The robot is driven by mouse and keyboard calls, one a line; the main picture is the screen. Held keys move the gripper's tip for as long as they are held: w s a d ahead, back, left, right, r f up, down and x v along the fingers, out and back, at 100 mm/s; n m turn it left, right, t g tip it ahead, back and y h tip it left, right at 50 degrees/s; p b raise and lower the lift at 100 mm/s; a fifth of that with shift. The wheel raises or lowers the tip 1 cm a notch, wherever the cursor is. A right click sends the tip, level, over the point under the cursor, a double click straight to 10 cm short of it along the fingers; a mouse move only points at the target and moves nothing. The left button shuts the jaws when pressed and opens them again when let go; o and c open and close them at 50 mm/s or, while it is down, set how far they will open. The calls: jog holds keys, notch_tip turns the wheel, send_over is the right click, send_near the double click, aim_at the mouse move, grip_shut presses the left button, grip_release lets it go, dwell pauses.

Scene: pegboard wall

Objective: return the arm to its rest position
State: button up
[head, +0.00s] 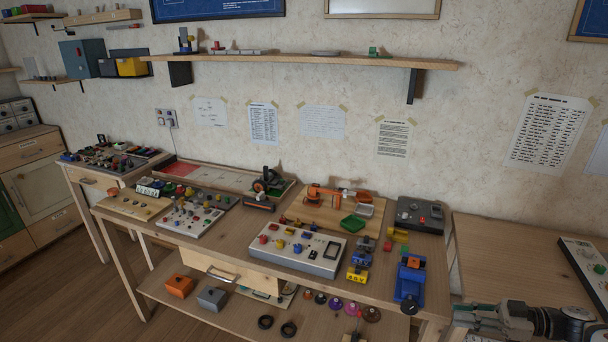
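My arm reaches in from the lower right corner of the head view. My gripper (468,321) points left, low in front of the right-hand wooden table (500,262) and to the right of the long workbench (262,225). It is dark and small here, and its lower side runs close to the picture's bottom edge. The gap between the fingertips is not clear, and I see no distinct object held in it. The rest of my arm is outside the picture.
A blue vise-like device (411,280) stands at the workbench's right end, nearest my gripper. A grey control panel (296,249) and several small coloured parts cover the bench. A panel with a green button (599,268) lies on the right table, whose left part is bare.

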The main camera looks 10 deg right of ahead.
jog(key=s+a+r+m+g+h, duration=0.25)
jog(key=a+r+g+h, duration=0.65)
jog(key=a+r+g, duration=0.55)
jog(key=s+a+r+m+t+h+p, duration=0.1)
jog(key=s+a+r+m+t, duration=0.3)
jog(key=a+r, duration=0.4)
jog(key=s+a+r+m+t+h, duration=0.3)
jog(key=s+a+r, duration=0.5)
jog(key=r, duration=0.3)
jog(key=m+t, duration=0.1)
jog(key=t, duration=0.1)
jog(key=shift+s+r+m+t+p, duration=0.25)
jog(key=shift+s+m+t+p, duration=0.1)
